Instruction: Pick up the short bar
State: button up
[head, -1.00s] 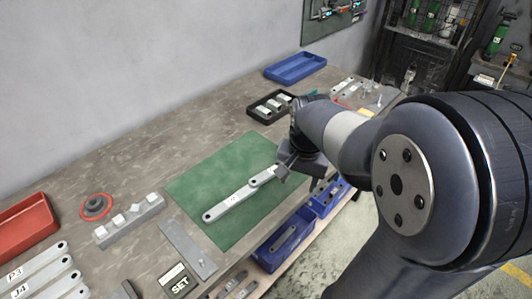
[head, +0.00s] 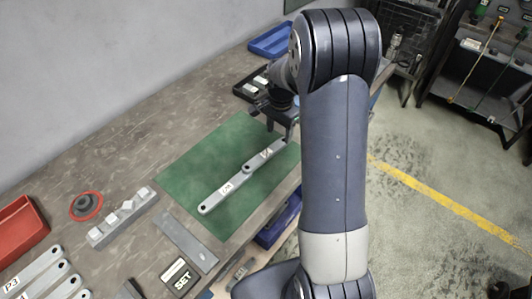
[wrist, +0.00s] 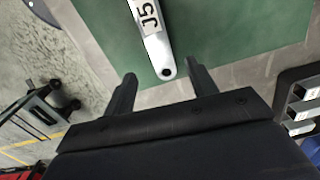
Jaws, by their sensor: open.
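Two pale grey bars with rounded, holed ends lie end to end on a green mat (head: 180,176), overlapping at a joint. The upper right bar (head: 258,160), which looks the shorter, carries a white label. The lower left bar (head: 222,190) is also labelled. In the wrist view a bar labelled "J5" (wrist: 153,42) points its holed end at the gap between my fingers. My gripper (wrist: 162,72) is open and empty, with a finger on either side of that end. In the head view my gripper (head: 281,130) is by the upper right bar's far end.
A black tray with pale blocks (head: 250,88) stands close behind my gripper. A blue tray (head: 270,42) is farther back. A blue bin (head: 278,222) sits at the bench's front edge. A grey block strip (head: 122,218) and flat plate (head: 187,240) lie left of the mat.

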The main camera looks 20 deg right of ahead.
aim_at(278, 145)
jog(key=shift+a+f+p, duration=0.15)
jog(key=shift+f+p, duration=0.6)
jog(key=shift+f, duration=2)
jog(key=shift+c, duration=0.5)
grip_shut()
jog(key=shift+r, duration=0.1)
